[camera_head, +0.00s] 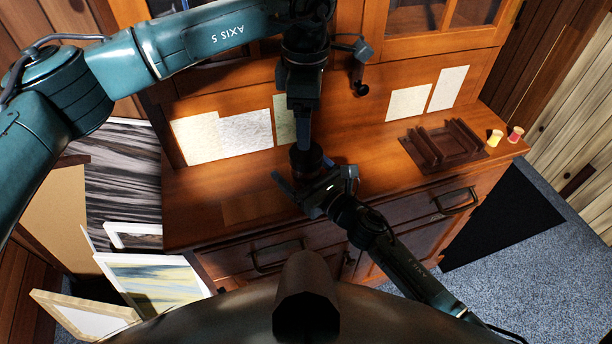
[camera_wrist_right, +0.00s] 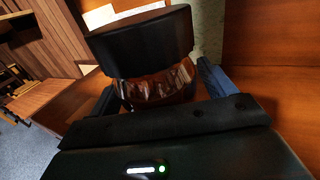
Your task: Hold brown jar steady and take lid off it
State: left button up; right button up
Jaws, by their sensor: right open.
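The brown jar (camera_head: 308,160) stands on the wooden cabinet top, mostly hidden in the head view. The right wrist view shows its shiny brown body (camera_wrist_right: 155,86) between the two blue fingers of my right gripper (camera_head: 316,173), which is open around it. A broad dark piece (camera_wrist_right: 140,45) covers the jar's top in that view; I cannot tell if it is the lid or part of my left gripper. My left gripper (camera_head: 304,140) points down over the jar in the head view. Its fingers are not clear.
A dark brown tray (camera_head: 447,160) lies on the cabinet top to the right, with a yellow spool (camera_head: 495,138) and a red spool (camera_head: 515,134) beside it. Papers lean at the back. Framed pictures (camera_head: 155,285) stand at the lower left. Bare wood (camera_head: 375,150) lies between jar and tray.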

aim_at(306, 175)
jog(key=shift+c, duration=0.5)
jog(key=c, duration=1.4)
pick_arm(q)
jog(key=shift+m, duration=0.3)
pick_arm(e)
jog(key=shift+c, duration=1.4)
pick_arm(q)
jog(key=m, duration=0.4)
pick_arm(e)
grip_shut()
pick_arm(q)
jog(key=m, duration=1.2)
jog(key=shift+m, duration=0.3)
jog(key=m, duration=0.4)
jog(key=shift+m, duration=0.4)
jog(key=shift+f+m, duration=0.3)
jog(key=shift+f, duration=3.7)
